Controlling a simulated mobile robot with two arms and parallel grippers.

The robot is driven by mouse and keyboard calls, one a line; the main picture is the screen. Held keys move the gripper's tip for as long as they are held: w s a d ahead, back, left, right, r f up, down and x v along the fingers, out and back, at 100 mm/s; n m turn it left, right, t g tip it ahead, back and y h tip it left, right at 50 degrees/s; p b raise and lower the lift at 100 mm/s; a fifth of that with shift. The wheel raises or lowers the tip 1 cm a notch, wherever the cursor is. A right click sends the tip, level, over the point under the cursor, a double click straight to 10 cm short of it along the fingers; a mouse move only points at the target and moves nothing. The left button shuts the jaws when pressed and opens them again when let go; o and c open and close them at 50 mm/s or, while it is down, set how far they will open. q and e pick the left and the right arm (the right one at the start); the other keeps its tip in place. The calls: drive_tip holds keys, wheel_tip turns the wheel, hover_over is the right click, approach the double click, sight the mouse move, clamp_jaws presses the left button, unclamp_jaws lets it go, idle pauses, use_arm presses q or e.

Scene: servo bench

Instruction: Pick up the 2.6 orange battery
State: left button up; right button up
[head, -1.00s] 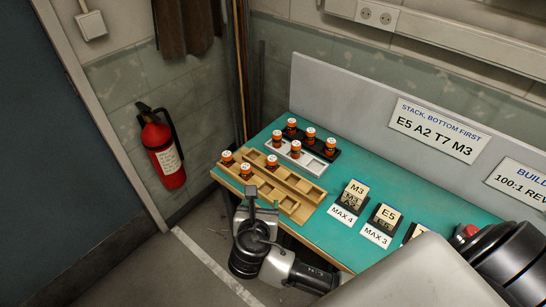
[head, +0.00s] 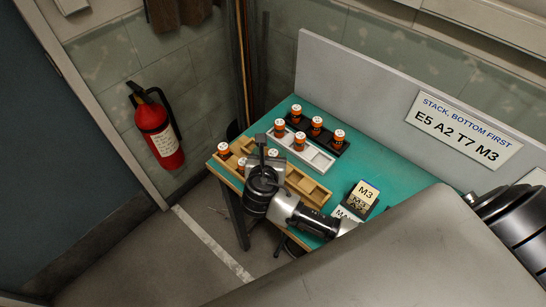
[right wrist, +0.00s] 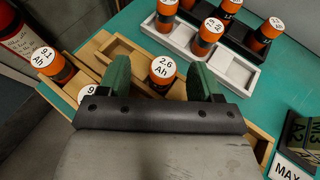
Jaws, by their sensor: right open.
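The orange battery with a white cap reading 2.6 Ah (right wrist: 163,72) stands upright in the wooden tray; its cap also shows in the head view (head: 273,153). My right gripper (head: 263,147) is above the tray in the head view. In the right wrist view my right gripper (right wrist: 160,78) is open, its two green fingers on either side of the 2.6 battery, with gaps visible. The fingers look empty. The battery's lower part is partly hidden behind the gripper. My left gripper is not in view.
A white tray (head: 321,158) and black tray (head: 326,148) with batteries lie behind. Block M3 (head: 363,194) is to the right.

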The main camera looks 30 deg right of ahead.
sight(274, 150)
drive_tip(key=x, duration=0.4)
drive_tip(key=shift+s+d+f+p, duration=0.1)
drive_tip(key=shift+d+f+p, duration=0.2)
drive_tip(key=shift+f, duration=0.25)
drive_tip(key=shift+w+d+f, duration=0.15)
drive_tip(key=shift+w, duration=0.15)
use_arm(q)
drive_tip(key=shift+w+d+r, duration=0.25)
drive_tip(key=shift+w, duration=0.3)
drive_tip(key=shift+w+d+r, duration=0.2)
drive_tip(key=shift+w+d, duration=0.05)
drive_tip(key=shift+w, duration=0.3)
use_arm(e)
drive_tip(key=shift+c, duration=0.3)
drive_tip(key=shift+s, duration=0.1)
drive_tip(key=c, duration=0.5)
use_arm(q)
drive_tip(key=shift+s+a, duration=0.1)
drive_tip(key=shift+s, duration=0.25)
use_arm(e)
drive_tip(key=c, duration=0.5)
